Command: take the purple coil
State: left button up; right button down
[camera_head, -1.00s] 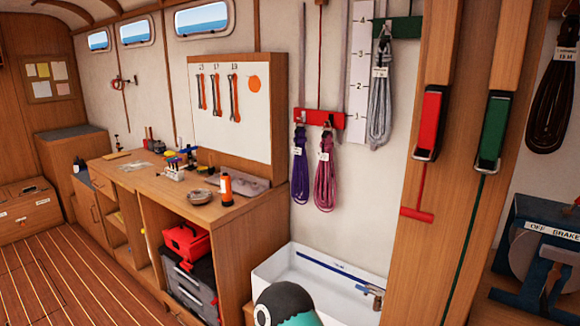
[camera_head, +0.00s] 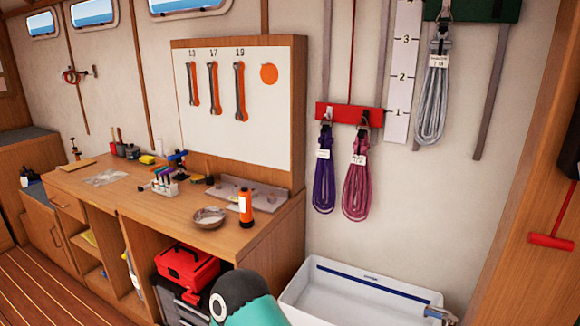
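The purple coil (camera_head: 324,182) hangs from the left hook of a red rail (camera_head: 349,116) on the wall, with a white tag near its top. A pink coil (camera_head: 356,189) hangs just to its right on the same rail, also tagged, with a small gap between them. A rounded teal and black shape with a white ring shows at the bottom edge, below and left of the coils; I cannot tell which part it is. Neither of my grippers can be made out in this view.
A white basin (camera_head: 350,292) stands below the coils. The wooden workbench (camera_head: 130,200) at left holds a bowl (camera_head: 209,217), an orange flashlight (camera_head: 246,207) and tools. A grey coil (camera_head: 433,95) hangs at upper right.

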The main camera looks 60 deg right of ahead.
aim_at(324, 161)
jog(key=i, duration=1.5)
jog(key=z, duration=3.4)
jog(key=k, duration=0.4)
jog(key=z, duration=0.25)
jog(key=i, duration=1.45)
jog(key=u, duration=0.35)
